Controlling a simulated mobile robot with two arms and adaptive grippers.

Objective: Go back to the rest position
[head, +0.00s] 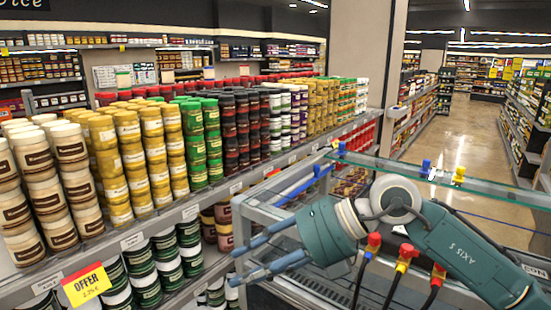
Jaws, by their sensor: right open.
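My right gripper (232,266) is in the lower middle of the head view, at the end of my teal arm that comes in from the right. Its two blue-grey fingers point left and are spread apart, with nothing between them. The fingertips are in front of the lower shelf with dark green jars (143,272); I cannot tell how close they are to it. My left gripper is not in view.
A long shelf (190,214) of stacked jars, including cream jars (45,190) and yellow jars (108,165), runs along the left. A yellow offer tag (87,285) hangs at its front. A glass panel (500,190) lies behind my arm. The aisle floor (470,145) beyond is clear.

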